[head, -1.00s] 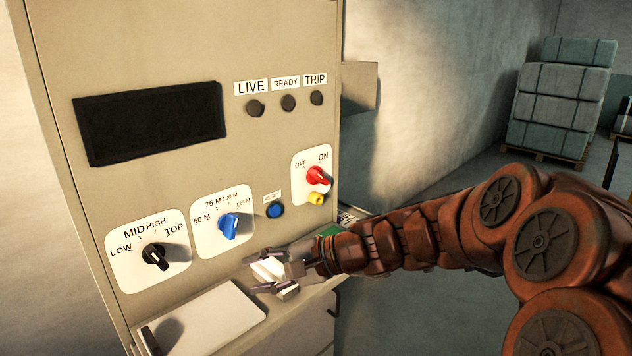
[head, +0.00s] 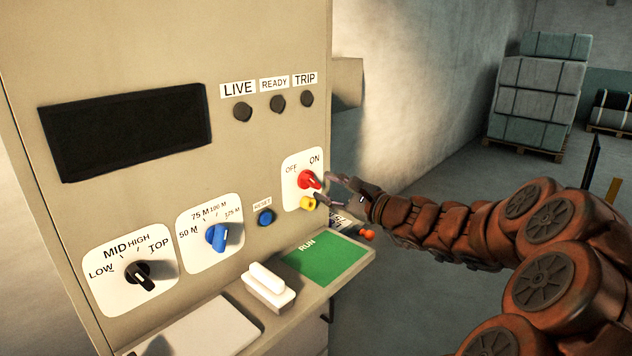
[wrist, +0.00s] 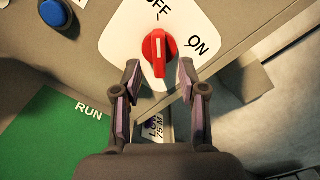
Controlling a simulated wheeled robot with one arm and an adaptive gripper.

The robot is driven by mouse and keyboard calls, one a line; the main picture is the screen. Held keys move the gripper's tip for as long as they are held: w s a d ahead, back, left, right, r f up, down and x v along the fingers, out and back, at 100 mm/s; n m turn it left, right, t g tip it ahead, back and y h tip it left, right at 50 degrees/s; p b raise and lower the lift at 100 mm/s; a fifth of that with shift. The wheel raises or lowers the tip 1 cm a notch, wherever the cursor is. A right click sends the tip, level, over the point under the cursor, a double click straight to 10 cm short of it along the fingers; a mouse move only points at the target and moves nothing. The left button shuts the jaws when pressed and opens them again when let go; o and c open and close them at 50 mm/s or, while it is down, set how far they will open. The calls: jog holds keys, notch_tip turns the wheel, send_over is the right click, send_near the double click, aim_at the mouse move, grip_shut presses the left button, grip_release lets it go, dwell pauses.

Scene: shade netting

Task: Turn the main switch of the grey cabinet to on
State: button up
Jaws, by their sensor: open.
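The main switch is a red knob (head: 309,179) on a white OFF/ON plate (head: 290,190) at the right of the grey cabinet (head: 225,55)'s face. In the wrist view, the white mark on the red knob (wrist: 158,55) points up at OFF, with ON to the right. A yellow part (head: 308,203) sits just below the knob in the head view; I cannot make it out in the wrist view. My gripper (head: 328,188) is open at the knob's right. In the wrist view, my fingertips (wrist: 158,72) stand either side of the knob's near end; contact is unclear.
A blue reset button (head: 265,217) and two selector knobs, blue (head: 217,237) and black (head: 140,275), lie left of the switch. Below, a ledge carries a white block (head: 268,285) and a green RUN card (head: 325,258). Strapped bales (head: 540,95) stand far back right.

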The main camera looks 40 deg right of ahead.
aim_at(315, 183)
jog(key=shift+p+x, duration=0.35)
jog(key=shift+x, duration=1.7)
grip_shut()
